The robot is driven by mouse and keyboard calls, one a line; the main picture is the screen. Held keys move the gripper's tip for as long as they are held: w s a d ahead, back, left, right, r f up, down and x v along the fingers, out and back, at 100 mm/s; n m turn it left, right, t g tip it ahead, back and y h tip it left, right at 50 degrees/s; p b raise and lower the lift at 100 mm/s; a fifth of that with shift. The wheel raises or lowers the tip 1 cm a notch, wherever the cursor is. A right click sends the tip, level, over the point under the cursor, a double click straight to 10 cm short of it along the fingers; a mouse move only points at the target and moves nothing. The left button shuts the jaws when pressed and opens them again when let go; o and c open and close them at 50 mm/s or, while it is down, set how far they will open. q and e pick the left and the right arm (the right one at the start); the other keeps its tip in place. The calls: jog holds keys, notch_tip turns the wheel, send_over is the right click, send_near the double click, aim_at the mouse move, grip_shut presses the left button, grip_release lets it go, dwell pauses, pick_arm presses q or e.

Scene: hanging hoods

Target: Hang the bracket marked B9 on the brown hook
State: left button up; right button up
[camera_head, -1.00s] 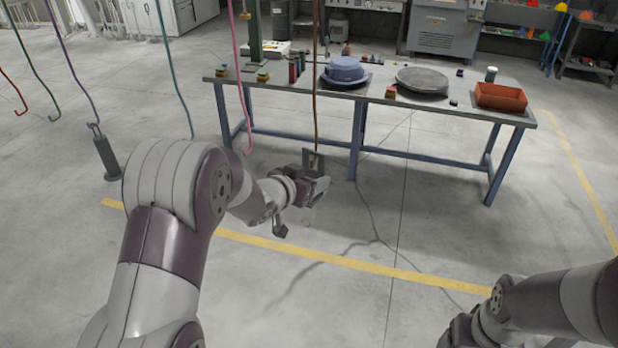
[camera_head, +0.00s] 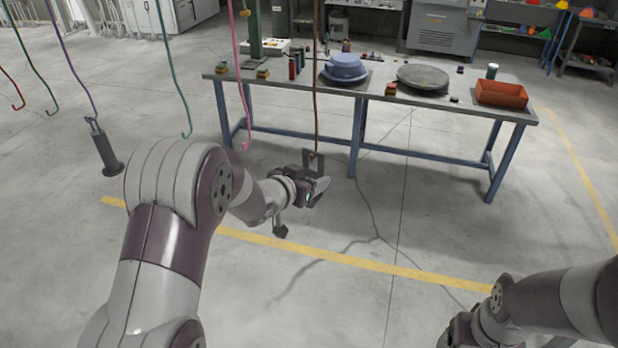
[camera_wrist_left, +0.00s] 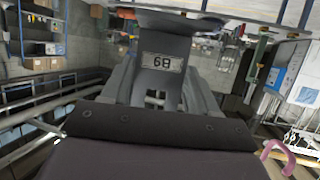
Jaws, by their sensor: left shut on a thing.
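The dark grey bracket (camera_head: 308,157) is held out in front of me by my left gripper (camera_head: 316,184), which is shut on it. In the left wrist view the bracket (camera_wrist_left: 150,88) carries a plate reading B9, upside down. The brown hook (camera_head: 315,110) hangs as a long thin rod, and its lower end overlaps the bracket's upper part in the head view. I cannot tell whether the hook's tip passes through the bracket or only lies in front of it. My right arm shows at the lower right, but its gripper is out of frame.
Pink (camera_head: 238,80), teal (camera_head: 174,75), purple (camera_head: 72,65), green (camera_head: 33,68) and red (camera_head: 12,85) hooks hang to the left. A grey cylinder (camera_head: 107,152) hangs on the purple one. A workbench (camera_head: 440,105) with a blue basin (camera_head: 345,68) and an orange tray (camera_head: 500,95) stands behind.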

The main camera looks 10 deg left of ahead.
dwell(0.3)
pick_arm(q)
jog(key=o, duration=1.4)
jog(key=shift+o, duration=0.4)
jog(key=shift+f, duration=0.15)
jog(key=shift+s, duration=0.15)
